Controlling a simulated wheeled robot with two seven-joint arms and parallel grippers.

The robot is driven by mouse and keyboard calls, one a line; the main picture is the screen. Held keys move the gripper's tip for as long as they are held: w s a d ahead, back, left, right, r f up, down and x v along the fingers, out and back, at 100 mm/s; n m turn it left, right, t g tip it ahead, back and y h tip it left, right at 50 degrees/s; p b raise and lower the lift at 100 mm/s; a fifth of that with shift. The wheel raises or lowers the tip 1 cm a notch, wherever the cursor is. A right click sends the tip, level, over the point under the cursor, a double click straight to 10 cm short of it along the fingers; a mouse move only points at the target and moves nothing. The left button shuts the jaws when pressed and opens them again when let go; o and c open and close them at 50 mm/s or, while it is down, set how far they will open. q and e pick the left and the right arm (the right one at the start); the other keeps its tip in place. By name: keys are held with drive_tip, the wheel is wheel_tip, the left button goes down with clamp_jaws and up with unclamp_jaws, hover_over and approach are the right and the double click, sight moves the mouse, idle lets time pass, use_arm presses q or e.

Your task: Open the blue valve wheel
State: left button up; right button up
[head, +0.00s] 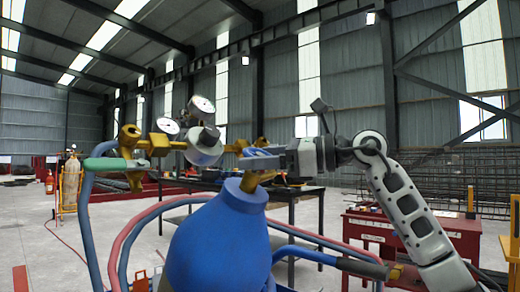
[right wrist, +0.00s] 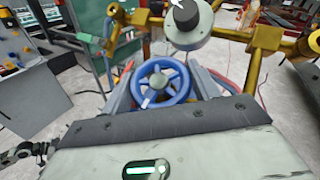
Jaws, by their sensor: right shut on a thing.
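The blue valve wheel (right wrist: 158,82) shows face-on in the right wrist view, a round rim with a pale centre and spokes. In the head view the wheel (head: 262,151) is seen nearly edge-on, above the neck of a blue gas cylinder (head: 222,240). My right gripper (head: 266,157) reaches in from the right at the wheel. In the right wrist view its two grey fingers (right wrist: 163,88) lie on either side of the rim, shut on it. Part of the wheel is hidden by the fingers in the head view. My left gripper is in neither view.
Brass fittings (head: 160,144) and a grey regulator body (head: 203,146) with round gauges (head: 201,106) stand close left of the wheel. Red and blue hoses (head: 320,238) curve around the cylinder. A dark table (head: 300,192) and a red cabinet (head: 455,240) stand behind.

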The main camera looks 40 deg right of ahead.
drive_tip(key=shift+n+g, duration=0.3)
drive_tip(key=o, duration=1)
drive_tip(key=shift+c, duration=0.2)
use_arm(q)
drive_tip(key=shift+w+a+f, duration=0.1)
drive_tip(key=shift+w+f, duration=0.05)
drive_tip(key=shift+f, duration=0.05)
use_arm(e)
drive_tip(key=shift+s+d+f, duration=0.1)
drive_tip(key=shift+s+d, duration=0.25)
drive_tip(key=shift+s, duration=0.05)
use_arm(q)
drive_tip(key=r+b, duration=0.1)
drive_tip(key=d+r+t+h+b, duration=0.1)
drive_tip(key=b, duration=0.1)
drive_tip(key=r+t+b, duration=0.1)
drive_tip(key=b, duration=0.1)
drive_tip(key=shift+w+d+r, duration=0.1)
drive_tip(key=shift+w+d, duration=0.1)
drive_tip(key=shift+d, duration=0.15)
use_arm(e)
drive_tip(key=v, duration=1.5)
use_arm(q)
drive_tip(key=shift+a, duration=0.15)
use_arm(e)
drive_tip(key=shift+w+d+f, duration=0.1)
drive_tip(key=shift+w+f, duration=0.05)
